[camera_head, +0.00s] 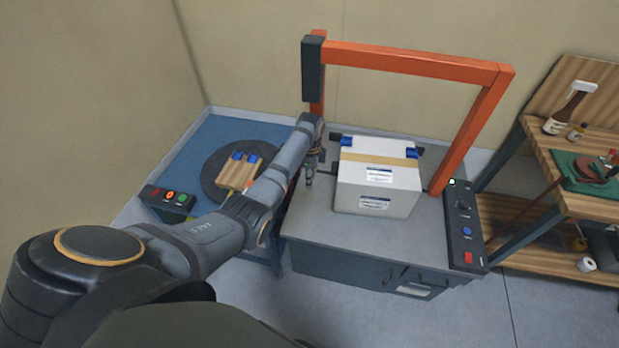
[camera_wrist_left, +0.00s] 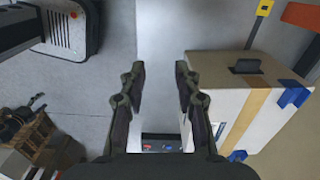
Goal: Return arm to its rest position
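My left arm reaches from the lower left across the head view. Its gripper (camera_head: 309,174) points down beside the left side of a white box (camera_head: 377,190). In the left wrist view the gripper (camera_wrist_left: 158,82) has its two fingers apart with nothing between them. The box is closed, with tan tape, labels and blue corner pieces. My right gripper is in neither view.
The box stands on a grey machine table (camera_head: 318,222) under an orange arch (camera_head: 425,66). A control panel (camera_head: 464,226) is at its right edge. A blue platform (camera_head: 206,133) with a dark turntable is at left. A wooden workbench (camera_head: 547,150) is at right.

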